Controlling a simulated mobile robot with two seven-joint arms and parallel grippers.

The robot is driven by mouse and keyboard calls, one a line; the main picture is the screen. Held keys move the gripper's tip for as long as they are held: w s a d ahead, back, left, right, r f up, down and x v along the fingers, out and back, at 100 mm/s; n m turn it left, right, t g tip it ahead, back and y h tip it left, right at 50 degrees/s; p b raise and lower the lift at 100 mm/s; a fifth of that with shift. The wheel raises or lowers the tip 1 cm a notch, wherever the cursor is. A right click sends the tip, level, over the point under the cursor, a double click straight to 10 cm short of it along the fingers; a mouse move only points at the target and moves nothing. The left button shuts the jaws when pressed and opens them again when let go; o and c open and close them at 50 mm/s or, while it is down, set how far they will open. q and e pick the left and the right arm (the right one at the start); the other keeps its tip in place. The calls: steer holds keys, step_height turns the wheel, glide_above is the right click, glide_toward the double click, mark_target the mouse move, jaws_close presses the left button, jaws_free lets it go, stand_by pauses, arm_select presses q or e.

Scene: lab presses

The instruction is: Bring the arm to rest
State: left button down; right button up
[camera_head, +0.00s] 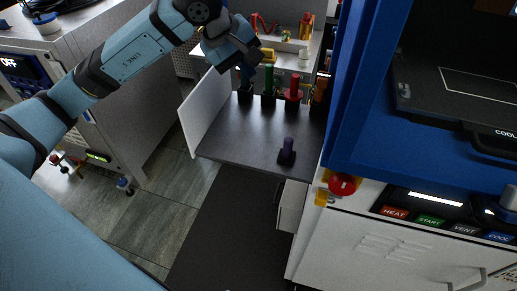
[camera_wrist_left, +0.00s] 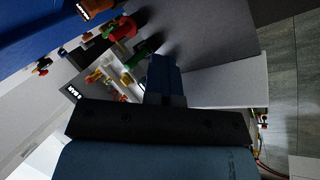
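My left arm comes in from the upper left in the head view. Its gripper (camera_head: 247,73) hangs over the back left of a dark shelf (camera_head: 235,143). In the left wrist view the fingers (camera_wrist_left: 163,72) lie close together, with no object clearly seen between them. Below the gripper in the head view a black base (camera_head: 245,95) stands on the shelf; its top is hard to tell from the fingertips. My right gripper is out of view.
A green-handled piece (camera_head: 268,80), a red one (camera_head: 293,88) and an orange-brown one (camera_head: 320,90) stand in the back row. A white panel (camera_head: 205,110) edges the shelf. The blue press (camera_head: 350,90) is close on the right.

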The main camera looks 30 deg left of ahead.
arm_select(q)
steer(key=s+d+n+h+p, duration=0.1)
steer(key=s+d+n+h, duration=0.1)
steer(key=d+n+h, duration=0.3)
steer(key=s+d+f+n+g+h+p, duration=0.1)
steer(key=s+d+n+h+p, duration=0.1)
steer(key=d+n+h, duration=0.3)
steer(key=s+d+n+h+p, duration=0.2)
steer(key=d+n+h, duration=0.2)
steer(key=d+h, duration=0.1)
steer(key=shift+d+f+n+g+h, duration=0.2)
steer(key=shift+f+n+g+h, duration=0.15)
steer(key=shift+h, duration=0.35)
steer(key=a+f+n+t+y+p, duration=0.2)
steer(key=f+n+t+y, duration=0.4)
steer(key=n, duration=0.9)
steer(key=a+f+n+t+y+p, duration=0.3)
steer(key=f+n+t, duration=0.45)
steer(key=n, duration=0.75)
steer(key=s+f+n+g+y+p, duration=0.1)
steer(key=s+f+n+g+y, duration=0.4)
steer(key=s+f+n, duration=0.7)
step_height(320, 180, down, 4)
steer(key=shift+s+a+r+n+g+y, duration=0.1)
steer(key=shift+s+a+n+g+y, duration=0.2)
steer(key=shift+n+y, duration=0.7)
